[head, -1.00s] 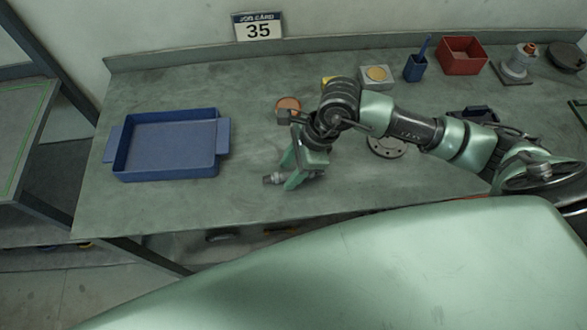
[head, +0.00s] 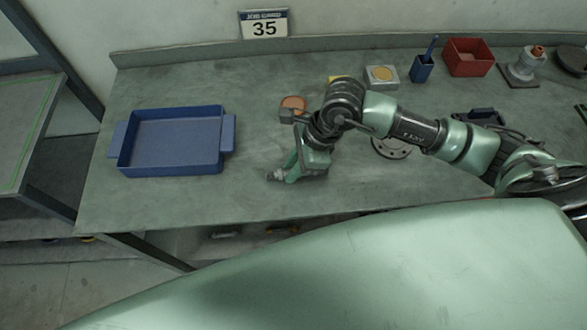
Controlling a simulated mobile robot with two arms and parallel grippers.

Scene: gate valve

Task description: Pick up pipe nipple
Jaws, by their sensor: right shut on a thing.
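The pipe nipple (head: 275,175) is a small grey metal piece near the front middle of the workbench. My right gripper (head: 287,175) comes in from the right and is shut on it. Only the left end of the nipple shows; the fingers hide the rest. I cannot tell whether it touches the bench or hangs just above it. My left gripper is not in view.
An empty blue tray (head: 173,172) with side handles stands at the left. A red bin (head: 468,57) and a blue cup (head: 421,69) stand at the back right. The bench between tray and gripper is clear.

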